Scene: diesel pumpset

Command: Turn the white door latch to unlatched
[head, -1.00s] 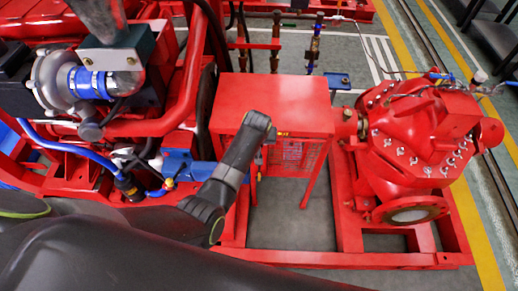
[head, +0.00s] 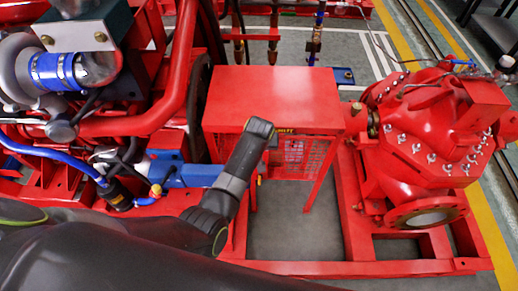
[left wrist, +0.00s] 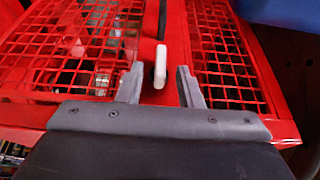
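The white door latch (left wrist: 160,66) shows in the left wrist view as a short upright white bar on a red strip between two red mesh panels. My left gripper (left wrist: 158,82) is open, with one grey finger on each side of the latch's lower end. I cannot tell how far the fingertips are from the door, and no contact shows. In the head view my left arm reaches to the front of the red box-shaped guard (head: 270,97). The latch is not discernible there. My right gripper is in neither view.
A red pump (head: 430,125) stands to the right of the guard. Engine parts, including a blue hose coupling (head: 57,74) and red pipes, crowd the left. The red base frame (head: 350,268) runs along the front. Grey floor (head: 285,230) shows below the guard.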

